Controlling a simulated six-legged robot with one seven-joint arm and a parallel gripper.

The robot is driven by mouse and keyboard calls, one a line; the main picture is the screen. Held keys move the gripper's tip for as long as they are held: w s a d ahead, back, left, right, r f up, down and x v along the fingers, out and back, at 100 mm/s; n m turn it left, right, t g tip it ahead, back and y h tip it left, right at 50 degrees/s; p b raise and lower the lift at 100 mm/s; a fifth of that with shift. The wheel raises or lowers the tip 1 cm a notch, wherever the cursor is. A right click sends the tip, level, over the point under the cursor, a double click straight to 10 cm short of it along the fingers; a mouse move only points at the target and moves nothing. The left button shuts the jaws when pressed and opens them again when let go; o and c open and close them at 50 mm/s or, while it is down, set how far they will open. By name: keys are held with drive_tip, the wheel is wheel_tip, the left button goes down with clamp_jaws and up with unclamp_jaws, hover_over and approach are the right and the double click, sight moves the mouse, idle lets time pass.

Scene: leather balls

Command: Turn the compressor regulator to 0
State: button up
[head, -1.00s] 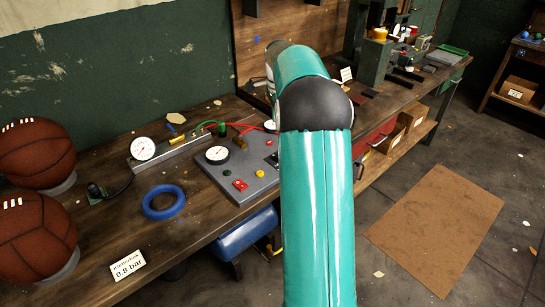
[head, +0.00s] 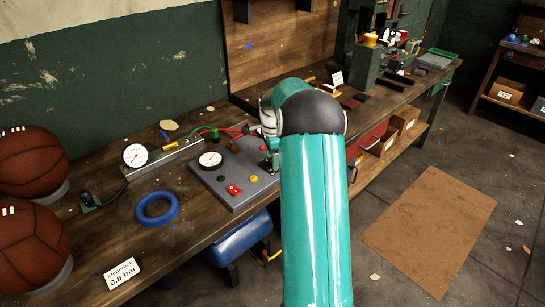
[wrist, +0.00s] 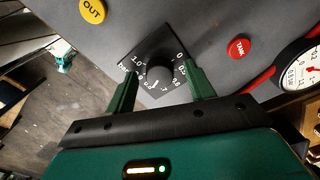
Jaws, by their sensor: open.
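The regulator is a round black knob (wrist: 160,74) on a black dial plate with white numbers, in the middle of the wrist view. Its 0 is at upper right and 1.0 at upper left. A small white mark shows near the knob's lower edge; its exact reading is unclear. My gripper (wrist: 162,78) is open, with one green finger on each side of the knob in this view. I cannot tell whether they touch it. In the head view the regulator is mostly hidden behind my arm, at the right of the grey panel (head: 211,183).
A red TANK button (wrist: 238,48), a yellow OUT button (wrist: 92,10) and a gauge (wrist: 298,72) surround the dial. On the bench are another gauge (head: 136,155), a blue ring (head: 143,217), a "0.8 bar" card (head: 122,273) and brown balls (head: 28,248).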

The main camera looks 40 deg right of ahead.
drive_tip(key=shift+s+r, duration=0.1)
drive_tip(key=shift+s, duration=0.05)
drive_tip(key=c, duration=1)
